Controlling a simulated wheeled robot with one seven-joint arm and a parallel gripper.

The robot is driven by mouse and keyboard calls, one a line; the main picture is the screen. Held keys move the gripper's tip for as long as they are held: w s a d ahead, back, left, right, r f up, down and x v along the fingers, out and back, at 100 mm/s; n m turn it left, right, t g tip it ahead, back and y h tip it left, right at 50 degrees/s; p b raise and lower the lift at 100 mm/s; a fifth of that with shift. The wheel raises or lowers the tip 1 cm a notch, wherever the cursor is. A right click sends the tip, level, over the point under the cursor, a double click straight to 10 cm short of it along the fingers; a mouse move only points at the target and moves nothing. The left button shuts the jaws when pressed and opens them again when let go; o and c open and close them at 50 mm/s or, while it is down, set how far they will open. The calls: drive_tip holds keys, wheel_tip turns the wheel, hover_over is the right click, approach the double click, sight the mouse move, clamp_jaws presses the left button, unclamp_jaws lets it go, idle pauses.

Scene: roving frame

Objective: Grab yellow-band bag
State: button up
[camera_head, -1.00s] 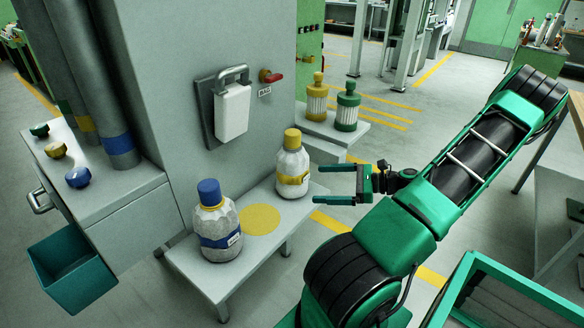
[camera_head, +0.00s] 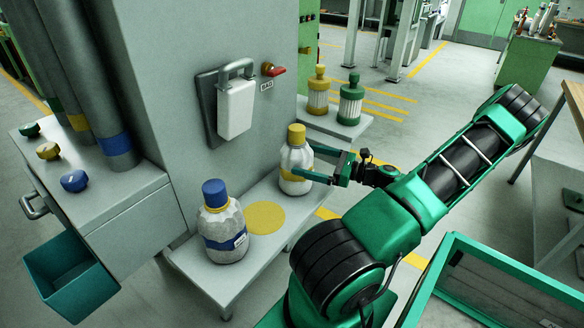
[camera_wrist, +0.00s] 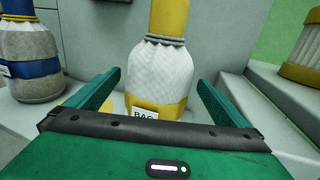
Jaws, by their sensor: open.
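The yellow-band bag (camera_head: 297,158) stands upright on a grey bench, with a yellow cap and a yellow band. In the wrist view the bag (camera_wrist: 157,80) is centred ahead, its label partly hidden by my gripper's body. My gripper (camera_head: 318,163) is open, its green fingers on either side of the bag's lower part. In the wrist view my gripper's fingers (camera_wrist: 155,90) flank the bag with visible gaps at their tips. I cannot tell whether either finger touches it.
A blue-band bag (camera_head: 222,225) stands on the same bench (camera_head: 195,262), left of a yellow disc (camera_head: 264,217). A grey cabinet wall (camera_head: 170,110) rises behind. Yellow and green canisters (camera_head: 350,102) stand on another bench behind. A green-framed bin (camera_head: 450,250) is at lower right.

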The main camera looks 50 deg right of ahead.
sight(296, 157)
drive_tip(key=shift+x, duration=2.2)
drive_tip(key=c, duration=0.9)
drive_tip(key=shift+c, duration=1)
drive_tip(key=shift+a, duration=0.1)
